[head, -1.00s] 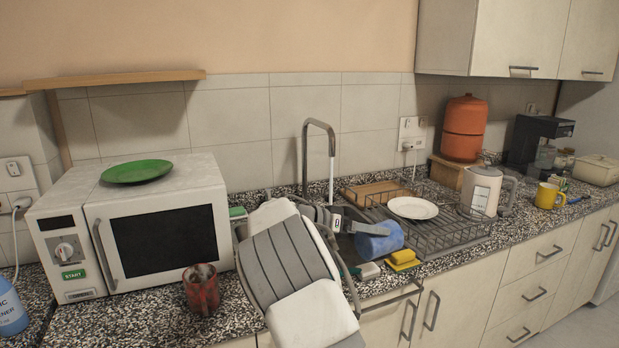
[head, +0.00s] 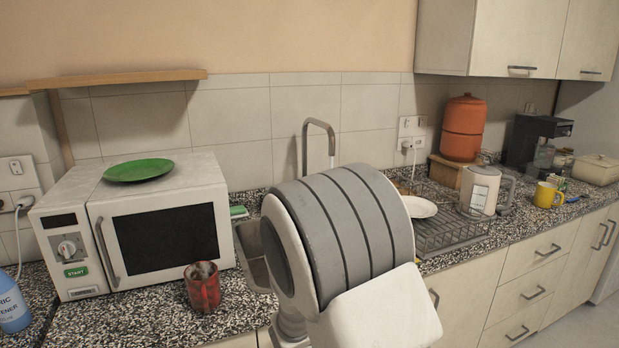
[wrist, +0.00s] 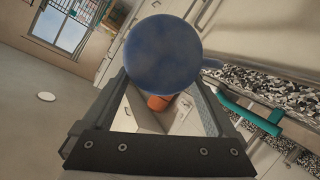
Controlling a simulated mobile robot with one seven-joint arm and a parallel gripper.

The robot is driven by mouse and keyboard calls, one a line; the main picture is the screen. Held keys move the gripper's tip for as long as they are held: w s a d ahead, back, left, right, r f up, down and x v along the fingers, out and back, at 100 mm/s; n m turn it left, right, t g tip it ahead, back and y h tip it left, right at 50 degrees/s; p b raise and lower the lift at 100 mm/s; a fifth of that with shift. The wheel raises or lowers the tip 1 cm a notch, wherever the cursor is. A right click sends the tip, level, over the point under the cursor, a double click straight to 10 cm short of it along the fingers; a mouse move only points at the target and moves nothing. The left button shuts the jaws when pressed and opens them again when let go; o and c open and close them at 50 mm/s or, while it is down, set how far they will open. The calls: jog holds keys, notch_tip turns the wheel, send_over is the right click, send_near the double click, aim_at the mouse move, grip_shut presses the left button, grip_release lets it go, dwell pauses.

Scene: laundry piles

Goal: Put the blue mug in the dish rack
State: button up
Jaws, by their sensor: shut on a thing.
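My gripper (wrist: 163,92) is shut on the blue mug (wrist: 162,50), which fills the space at and beyond the fingertips in the wrist view. In the head view my arm hides both the gripper and the mug. The dish rack (head: 455,236) is a dark wire rack on the counter right of the sink, with its left part hidden behind my arm. A white plate (head: 421,207) is in the rack, partly covered by my arm.
A white kettle (head: 482,192) stands close beside the rack's right end, with a yellow mug (head: 546,196) farther right. A red mug (head: 203,288) stands before the microwave (head: 160,240). The tap (head: 331,135) rises behind my arm. The counter's front right strip is clear.

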notch_tip(320, 180, down, 13)
jog(key=s+b, duration=0.1)
jog(key=b, duration=1.2)
notch_tip(320, 180, up, 12)
jog(key=p, duration=1.8)
jog(key=shift+s+f+p, duration=0.1)
jog(key=shift+p, duration=0.3)
